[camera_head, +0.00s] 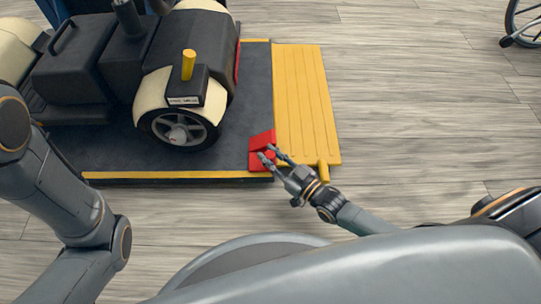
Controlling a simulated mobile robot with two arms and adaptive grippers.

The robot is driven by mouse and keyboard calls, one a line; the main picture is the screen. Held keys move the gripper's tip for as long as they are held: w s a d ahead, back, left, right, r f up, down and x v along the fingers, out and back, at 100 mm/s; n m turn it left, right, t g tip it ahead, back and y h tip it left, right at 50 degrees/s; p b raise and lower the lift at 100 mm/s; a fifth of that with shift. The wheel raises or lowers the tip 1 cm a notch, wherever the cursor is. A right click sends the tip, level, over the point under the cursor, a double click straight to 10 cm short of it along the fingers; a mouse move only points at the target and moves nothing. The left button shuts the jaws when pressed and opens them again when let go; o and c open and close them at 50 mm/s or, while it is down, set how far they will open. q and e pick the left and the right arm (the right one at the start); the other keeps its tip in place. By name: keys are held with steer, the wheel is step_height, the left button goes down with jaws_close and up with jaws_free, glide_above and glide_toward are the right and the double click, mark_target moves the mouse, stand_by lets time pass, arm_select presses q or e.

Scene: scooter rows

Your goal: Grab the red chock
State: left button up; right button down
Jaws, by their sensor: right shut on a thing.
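The red chock (262,140) sits at the front right corner of the dark platform (110,163), beside the yellow ramp (300,100) and to the right of the scooter's wheel. My right gripper (268,156) is at the chock, its fingers shut on a red part of it. The fingers cover some of the chock. My left arm comes in from the left, but its gripper is out of view.
A spoked wheel (524,22) shows at the top right.

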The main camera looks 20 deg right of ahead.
steer(key=shift+s+d, duration=0.1)
steer(key=shift+d, duration=0.1)
steer(key=c, duration=1.1)
jaws_free()
steer(key=shift+o, duration=0.2)
steer(key=v, duration=1.2)
